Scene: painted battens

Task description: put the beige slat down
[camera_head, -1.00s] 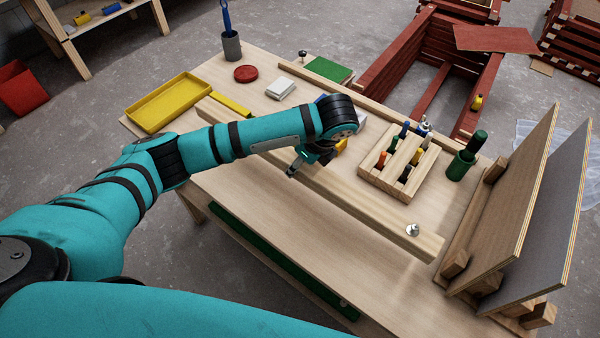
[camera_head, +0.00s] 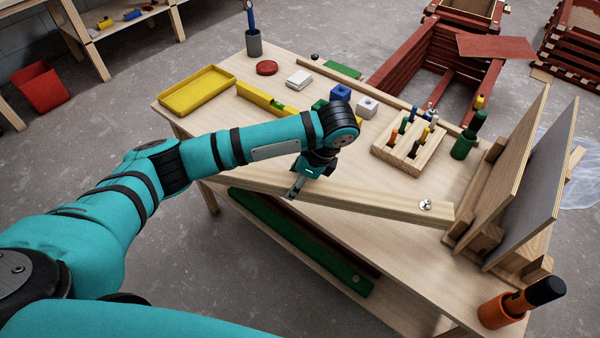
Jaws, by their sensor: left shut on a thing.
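The beige slat (camera_head: 380,205) is a long pale wooden batten with a round metal knob (camera_head: 425,205) near its right end. My left gripper (camera_head: 296,190) is shut on the slat left of its middle, reaching down from above. The slat lies across the front part of the workbench (camera_head: 340,222), its left part close to or over the front edge. I cannot tell whether it touches the top or hangs just above it. My forearm and gripper hide part of the slat. My right gripper is not in view.
A wooden block of screwdrivers (camera_head: 410,150), a green cup (camera_head: 462,148) and upright panels (camera_head: 490,180) stand at the right. A yellow tray (camera_head: 197,91) lies at the back left. An orange cup (camera_head: 500,308) is at the front right corner. A green batten (camera_head: 300,245) lies below.

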